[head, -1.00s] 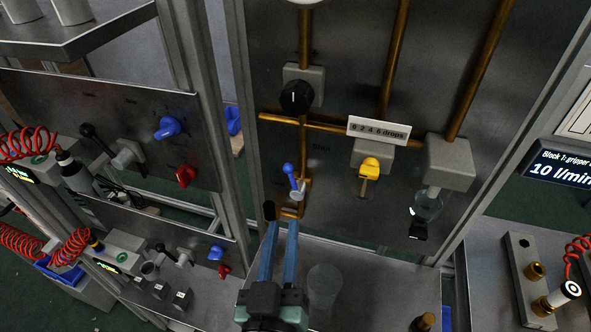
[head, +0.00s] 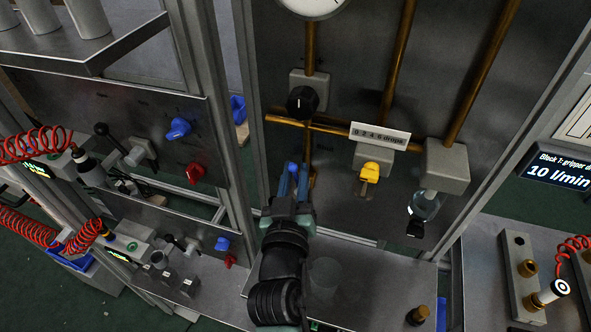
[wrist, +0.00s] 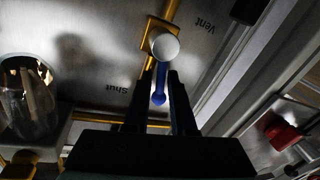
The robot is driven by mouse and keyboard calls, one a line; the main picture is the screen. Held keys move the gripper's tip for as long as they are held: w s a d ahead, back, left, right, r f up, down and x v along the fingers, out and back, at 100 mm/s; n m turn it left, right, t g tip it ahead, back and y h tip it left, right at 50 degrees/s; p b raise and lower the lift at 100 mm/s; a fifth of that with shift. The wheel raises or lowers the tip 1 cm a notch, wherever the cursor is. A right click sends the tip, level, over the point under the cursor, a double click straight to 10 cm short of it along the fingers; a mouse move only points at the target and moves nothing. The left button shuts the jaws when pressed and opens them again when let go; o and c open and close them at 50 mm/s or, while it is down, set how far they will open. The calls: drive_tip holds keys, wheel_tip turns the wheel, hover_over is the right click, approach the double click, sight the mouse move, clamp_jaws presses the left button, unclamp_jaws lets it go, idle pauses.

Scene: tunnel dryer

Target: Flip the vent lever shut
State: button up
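The vent lever (wrist: 160,97) is a small blue handle with a round pale hub on a brass pipe fitting. In the wrist view its handle points down the picture from the hub, between my fingers. The word "Vent" is printed to the upper right of the hub and "Shut" to the lower left. My gripper (head: 292,170) is open, its two fingers on either side of the handle with narrow gaps showing. In the head view my gripper and wrist hide most of the lever. I cannot tell whether a finger touches it.
A black knob (head: 302,102) on the pipe sits above my gripper. A yellow valve handle (head: 370,171) and a glass bulb (head: 425,204) are to the right, below the drops label (head: 380,135). A metal frame post (head: 222,130) stands at the left. A clear glass stands on the shelf below.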

clamp_jaws()
idle(1.4)
